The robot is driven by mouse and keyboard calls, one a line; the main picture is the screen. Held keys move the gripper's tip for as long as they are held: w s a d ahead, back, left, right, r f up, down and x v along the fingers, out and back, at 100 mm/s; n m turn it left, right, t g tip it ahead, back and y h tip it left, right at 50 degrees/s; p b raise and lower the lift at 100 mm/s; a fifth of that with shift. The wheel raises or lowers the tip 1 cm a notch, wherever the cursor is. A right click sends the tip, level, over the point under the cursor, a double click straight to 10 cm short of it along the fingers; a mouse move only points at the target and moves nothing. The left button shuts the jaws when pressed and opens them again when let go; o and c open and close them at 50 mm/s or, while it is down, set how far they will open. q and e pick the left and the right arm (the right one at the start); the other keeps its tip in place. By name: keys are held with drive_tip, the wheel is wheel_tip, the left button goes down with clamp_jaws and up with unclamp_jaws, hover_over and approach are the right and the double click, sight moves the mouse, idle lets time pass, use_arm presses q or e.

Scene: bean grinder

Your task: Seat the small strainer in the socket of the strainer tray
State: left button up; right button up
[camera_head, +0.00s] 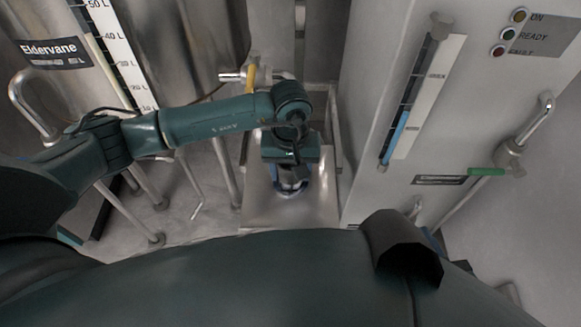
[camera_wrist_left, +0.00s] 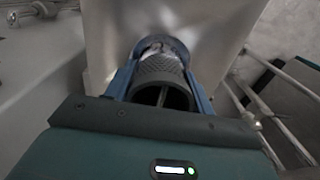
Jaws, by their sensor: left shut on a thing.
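My left gripper (camera_wrist_left: 162,72) is shut on the small strainer (camera_wrist_left: 160,68), a dark grey, open-ended cylinder with a textured wall, held between two blue fingers. In the head view, my left gripper (camera_head: 290,188) points down over the strainer tray (camera_head: 258,208), a bare metal surface. The tray also shows in the left wrist view (camera_wrist_left: 205,22). A bluish-grey ring (camera_wrist_left: 146,44) surrounds the strainer's far end at the tray. I cannot tell whether the strainer is inside the socket or just above it. The strainer is mostly hidden in the head view. My right gripper is not in view.
A tap with a yellow part (camera_head: 250,78) stands behind the tray. A grey cabinet (camera_head: 375,190) with a gauge rises close on the right. Metal tanks (camera_head: 185,45) and pipe legs (camera_head: 225,165) stand on the left. Bare tray surface shows around the gripper.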

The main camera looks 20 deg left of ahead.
use_arm(q)
drive_tip(key=shift+f+b, duration=0.45)
drive_tip(key=shift+f, duration=0.15)
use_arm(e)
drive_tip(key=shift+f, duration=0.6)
use_arm(q)
drive_tip(key=o, duration=1.2)
drive_tip(key=shift+c, duration=0.2)
drive_tip(key=shift+r, duration=0.5)
wheel_tip(320, 180, up, 12)
drive_tip(key=p, duration=0.2)
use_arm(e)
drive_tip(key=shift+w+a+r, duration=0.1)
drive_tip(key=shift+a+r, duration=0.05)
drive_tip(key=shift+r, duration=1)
use_arm(q)
drive_tip(key=shift+r, duration=0.15)
